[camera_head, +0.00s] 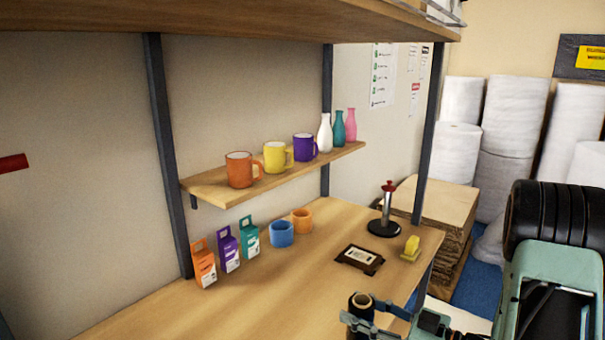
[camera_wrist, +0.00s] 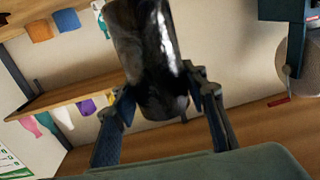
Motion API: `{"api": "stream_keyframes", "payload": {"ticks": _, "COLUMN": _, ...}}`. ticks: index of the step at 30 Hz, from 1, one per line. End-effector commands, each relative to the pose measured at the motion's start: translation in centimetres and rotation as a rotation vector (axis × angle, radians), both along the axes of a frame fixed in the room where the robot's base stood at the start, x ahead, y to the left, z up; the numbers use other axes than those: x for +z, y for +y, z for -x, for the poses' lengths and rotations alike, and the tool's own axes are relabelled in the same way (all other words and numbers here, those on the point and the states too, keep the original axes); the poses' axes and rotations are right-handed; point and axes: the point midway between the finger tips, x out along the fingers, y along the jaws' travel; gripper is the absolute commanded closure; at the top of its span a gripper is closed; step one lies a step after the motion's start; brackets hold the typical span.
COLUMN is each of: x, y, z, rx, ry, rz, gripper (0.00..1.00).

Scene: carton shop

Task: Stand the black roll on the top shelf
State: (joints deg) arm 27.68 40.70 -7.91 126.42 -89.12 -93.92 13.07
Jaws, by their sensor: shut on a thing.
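The black roll (camera_head: 361,305) stands roughly upright at the bottom of the head view, with a pale core at its top end. My gripper (camera_head: 364,322) is shut on it. In the wrist view the glossy black roll (camera_wrist: 145,50) sits between the two fingers (camera_wrist: 163,112) and looks tilted. In the head view, a wide wooden board (camera_head: 250,15) runs across the top, above a narrow shelf (camera_head: 212,190). The roll is in front of the table, lower than both. The top face of the upper board is mostly hidden.
The narrow shelf holds orange, yellow and purple mugs (camera_head: 304,147) and three bottles (camera_head: 339,129). The table (camera_head: 250,300) bears small boxes (camera_head: 229,250), tape rolls (camera_head: 281,234), a stamp-like stand (camera_head: 385,222) and a framed plaque (camera_head: 360,259). Dark posts (camera_head: 163,140) carry the shelves.

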Motion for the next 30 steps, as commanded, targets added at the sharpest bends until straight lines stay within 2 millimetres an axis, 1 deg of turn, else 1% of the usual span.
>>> {"api": "stream_keyframes", "payload": {"ticks": 1, "x": 0.4, "y": -0.3, "z": -0.2, "rx": -0.005, "ry": 0.003, "rz": -0.007, "gripper": 0.91}}
{"api": "stream_keyframes", "payload": {"ticks": 9, "x": -1.5, "y": -1.2, "z": -0.9, "rx": -0.028, "ry": -0.006, "rz": -0.017, "gripper": 0.91}}
{"api": "stream_keyframes", "payload": {"ticks": 16, "x": -2.1, "y": -1.4, "z": -1.0, "rx": -0.034, "ry": -0.011, "rz": -0.018, "gripper": 0.91}}
{"api": "stream_keyframes", "payload": {"ticks": 23, "x": -2.2, "y": -1.2, "z": -0.9, "rx": -0.028, "ry": -0.012, "rz": -0.014, "gripper": 0.91}}
{"api": "stream_keyframes", "payload": {"ticks": 30, "x": -1.0, "y": -0.2, "z": -0.3, "rx": -0.003, "ry": -0.009, "rz": 0.0, "gripper": 0.91}}
